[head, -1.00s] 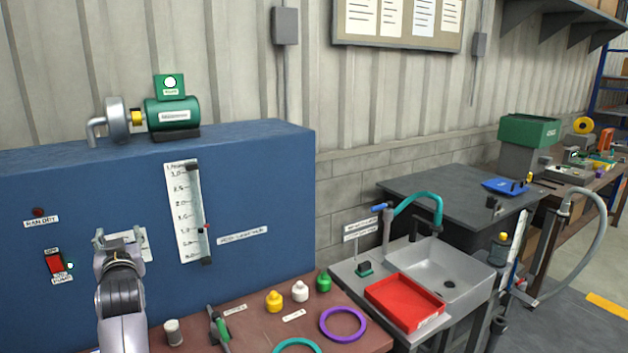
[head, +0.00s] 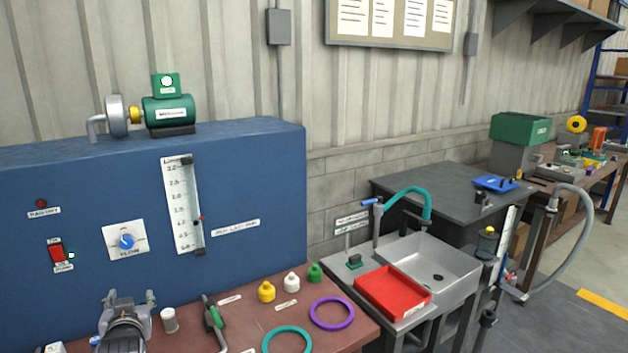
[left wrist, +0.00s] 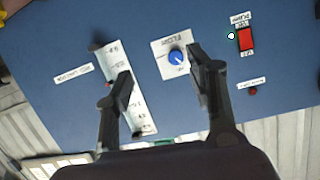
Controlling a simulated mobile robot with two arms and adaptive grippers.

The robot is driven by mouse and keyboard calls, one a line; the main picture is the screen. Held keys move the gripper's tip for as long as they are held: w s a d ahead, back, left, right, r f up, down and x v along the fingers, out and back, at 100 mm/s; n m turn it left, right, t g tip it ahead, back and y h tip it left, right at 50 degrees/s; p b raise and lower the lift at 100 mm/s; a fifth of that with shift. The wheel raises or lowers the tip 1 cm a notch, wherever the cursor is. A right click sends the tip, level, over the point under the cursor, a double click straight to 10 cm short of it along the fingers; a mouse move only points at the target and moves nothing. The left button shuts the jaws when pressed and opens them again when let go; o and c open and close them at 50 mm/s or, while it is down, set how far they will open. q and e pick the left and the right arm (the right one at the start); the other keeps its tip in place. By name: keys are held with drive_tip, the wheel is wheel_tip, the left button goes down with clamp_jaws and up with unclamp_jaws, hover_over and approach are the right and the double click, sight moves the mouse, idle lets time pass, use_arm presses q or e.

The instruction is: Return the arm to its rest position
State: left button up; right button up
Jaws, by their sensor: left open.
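My left gripper (head: 128,300) is low in the head view, in front of the blue panel (head: 75,230), near the left end of the brown bench. In the left wrist view its two fingers (left wrist: 160,85) are spread apart with nothing between them. The panel's blue knob (head: 127,241) sits on a white plate and stands clear of the gripper. The knob also shows in the left wrist view (left wrist: 176,57), beyond the fingers and upside down. My right gripper is in neither view.
The bench holds a white-capped jar (head: 170,320), a green-handled tool (head: 214,318), yellow, white and green bottles, a teal ring (head: 287,341) and a purple ring (head: 332,313). A red tray (head: 392,291) lies by the sink (head: 440,268). The red switch (head: 57,251) is on the panel.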

use_arm(q)
drive_tip(key=s+d+f+m+g+h, duration=0.2)
drive_tip(key=s+d+f, duration=0.2)
drive_tip(key=s+f, duration=0.3)
drive_tip(key=s+d+f+m+g+h, duration=0.1)
drive_tip(key=s+d+f+g+h, duration=0.1)
drive_tip(key=s+d+f, duration=0.35)
drive_tip(key=s+d+f+m+g+h, duration=0.1)
drive_tip(key=s+d+f+g, duration=0.15)
drive_tip(key=s, duration=0.55)
drive_tip(key=s+d+f+m+g+h, duration=0.1)
drive_tip(key=s+d+f, duration=0.25)
drive_tip(key=s, duration=0.55)
drive_tip(key=s+d+f+m+g+h, duration=0.1)
drive_tip(key=s+d+f+g, duration=0.15)
drive_tip(key=s, duration=0.55)
wheel_tip(320, 180, down, 25)
drive_tip(key=g, duration=0.1)
drive_tip(key=s+a+f+g, duration=0.1)
drive_tip(key=s+a+f, duration=0.1)
drive_tip(key=s+f, duration=1.5)
drive_tip(key=shift+s+m, duration=0.3)
drive_tip(key=shift+s, duration=0.05)
drive_tip(key=shift+a, duration=0.1)
